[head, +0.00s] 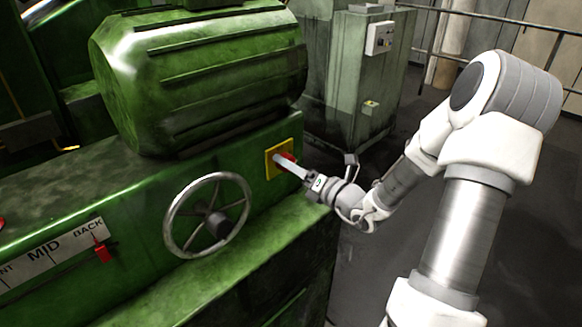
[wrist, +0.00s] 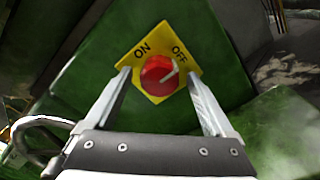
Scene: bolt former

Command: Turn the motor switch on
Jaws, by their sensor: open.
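The motor switch is a red round knob (wrist: 159,75) on a yellow plate (wrist: 134,57) marked ON and OFF, fixed to the green machine. In the wrist view, the knob's pale pointer line points toward the OFF label. In the head view, the yellow plate (head: 270,164) is on the machine's side, and the red knob (head: 290,156) is partly hidden by my gripper. My gripper (wrist: 160,78) is open, with one finger on each side of the knob. I cannot tell whether the fingers touch the knob or the plate.
A spoked handwheel (head: 217,226) is left of the switch, below a large green motor housing (head: 195,75). A scale with a red marker (head: 102,252) is at the lower left. A green cabinet (head: 355,75) stands behind. The floor right of the machine looks open.

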